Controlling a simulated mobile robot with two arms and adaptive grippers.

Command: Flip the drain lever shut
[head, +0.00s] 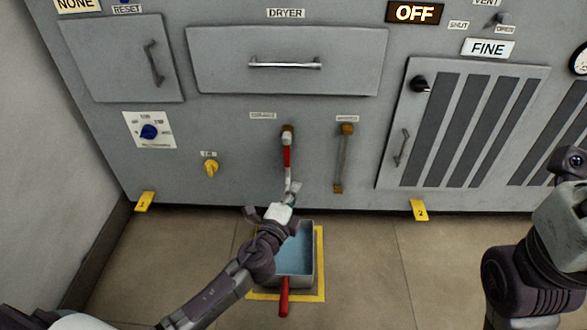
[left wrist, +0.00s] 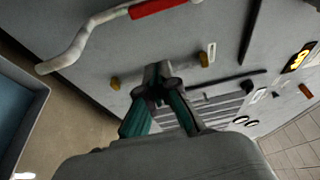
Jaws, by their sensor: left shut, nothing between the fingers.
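The drain lever (head: 287,155) hangs down the grey panel from a brass fitting, with a red sleeve and a pale bent lower end. In the left wrist view its red sleeve (left wrist: 150,8) and bent pale end (left wrist: 70,50) show at the upper left. My left gripper (head: 293,199) is just below the lever's lower end, above the pan. In the left wrist view the left gripper (left wrist: 160,78) has its fingertips together and empty, apart from the lever in the picture. I cannot tell whether it touches it. My right arm shows at the right, but its fingers do not.
A pan (head: 309,278) of blue liquid with a red handle (head: 284,296) stands on a yellow-bordered floor spot below. A gauge tube (head: 342,160) with brass ends is right of the lever. A yellow knob (head: 211,168) is left. Bare floor lies either side.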

